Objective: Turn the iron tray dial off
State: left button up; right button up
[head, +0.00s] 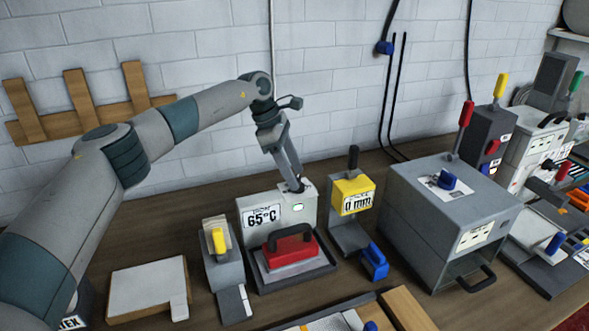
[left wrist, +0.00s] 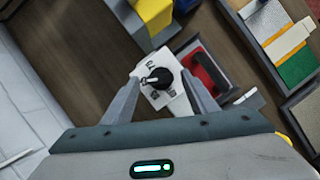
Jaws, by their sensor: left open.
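The iron tray (head: 322,276) is a dark tray at the foot of a grey box (head: 245,236) with a 65°C display and a lit green lamp. A red iron (head: 290,252) with a dark handle rests on it. My left gripper (head: 297,187) points down at the top of the box and hides the dial there. In the left wrist view the black dial (left wrist: 160,77) with a white pointer mark sits on a white marked plate (left wrist: 177,104). The open fingers of my left gripper (left wrist: 159,80) stand on either side of it; contact is unclear. My right gripper is not seen.
A yellow 0 mm gauge (head: 353,195) stands close right of the box, and a small device with a yellow lever (head: 218,240) stands close left. A large grey box (head: 430,215) with a blue knob is further right. A white-topped board (head: 148,285) lies at front left.

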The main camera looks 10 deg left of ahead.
pick_arm(q)
jog(key=shift+d+f, duration=0.2)
jog(key=shift+f, duration=0.25)
jog(key=c, duration=1.1)
jog(key=shift+o, duration=0.2)
